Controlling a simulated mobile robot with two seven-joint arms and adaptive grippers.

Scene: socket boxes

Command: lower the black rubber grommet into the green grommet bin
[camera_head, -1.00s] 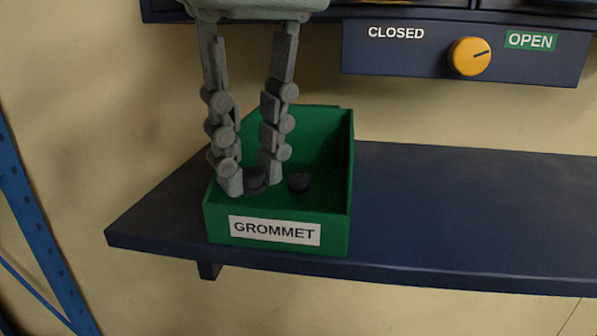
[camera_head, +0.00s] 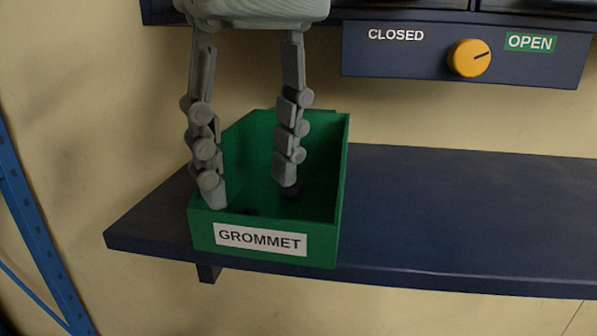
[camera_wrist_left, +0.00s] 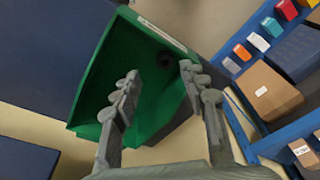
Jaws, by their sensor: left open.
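The green grommet bin (camera_head: 322,238), labelled GROMMET, stands at the left end of the dark blue shelf. My left gripper (camera_head: 251,190) is open, its fingers spread and reaching down into the bin. One black rubber grommet (camera_head: 243,211) lies low behind the bin's front wall, mostly hidden. A second dark grommet (camera_head: 293,193) lies on the floor behind the right-hand fingertip, partly covered. In the left wrist view, the open fingers (camera_wrist_left: 160,76) point into the bin (camera_wrist_left: 95,85), and a dark round grommet (camera_wrist_left: 163,59) shows inside. My right gripper is not in view.
The dark blue shelf (camera_head: 450,210) is clear to the right of the bin. Above it is a panel with a yellow knob (camera_head: 469,58) between CLOSED and OPEN labels. A blue upright (camera_head: 38,225) stands at the left. Boxes (camera_wrist_left: 268,90) show in the left wrist view.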

